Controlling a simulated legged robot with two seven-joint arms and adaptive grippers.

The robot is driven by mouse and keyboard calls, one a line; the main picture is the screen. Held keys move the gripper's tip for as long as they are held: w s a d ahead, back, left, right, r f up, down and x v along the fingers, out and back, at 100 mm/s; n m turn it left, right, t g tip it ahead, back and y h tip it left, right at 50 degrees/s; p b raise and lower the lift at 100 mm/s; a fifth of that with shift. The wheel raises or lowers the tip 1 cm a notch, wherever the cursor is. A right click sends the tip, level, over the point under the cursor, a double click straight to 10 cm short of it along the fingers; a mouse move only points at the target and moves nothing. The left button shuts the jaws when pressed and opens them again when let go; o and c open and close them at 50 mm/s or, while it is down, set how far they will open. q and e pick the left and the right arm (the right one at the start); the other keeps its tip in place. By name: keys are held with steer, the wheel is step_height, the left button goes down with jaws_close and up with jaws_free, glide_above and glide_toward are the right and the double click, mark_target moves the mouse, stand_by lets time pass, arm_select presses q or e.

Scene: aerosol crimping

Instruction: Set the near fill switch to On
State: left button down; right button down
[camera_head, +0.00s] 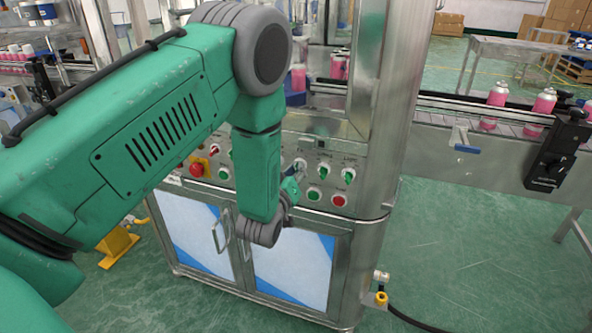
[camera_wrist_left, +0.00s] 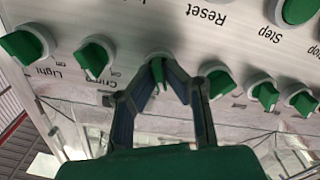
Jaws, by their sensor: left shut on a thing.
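A row of green selector switches sits on the steel control panel (camera_head: 305,145). My left gripper (camera_head: 296,178) comes down in front of the panel. In the left wrist view, where lettering is upside down, its fingers (camera_wrist_left: 158,74) are closed around one green knob (camera_wrist_left: 158,72), whose handle stands roughly vertical in the picture. The label of this knob is hidden or unreadable, so I cannot tell whether it is the near fill switch. Beside it are a knob by the "Crimp" label (camera_wrist_left: 94,58) and another green knob (camera_wrist_left: 219,82). My right gripper is not in view.
A green button (camera_head: 314,194) and a red button (camera_head: 339,200) lie below the knobs. A red emergency stop (camera_head: 197,170) is further left. A conveyor (camera_head: 450,115) with pink cans (camera_head: 543,101) runs at the right.

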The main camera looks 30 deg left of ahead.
arm_select(q)
steer(key=m, duration=0.6)
steer(key=shift+w+d, duration=0.1)
steer(key=shift+d, duration=0.05)
steer(key=m, duration=0.4)
steer(key=shift+m, duration=0.7)
steer(key=c, duration=1.7)
jaws_free()
steer(key=shift+w+f, duration=0.15)
steer(key=shift+w, duration=0.05)
steer(key=shift+s, duration=0.15)
steer(key=v, duration=1.1)
steer(key=shift+s, duration=0.35)
steer(key=shift+f, duration=0.1)
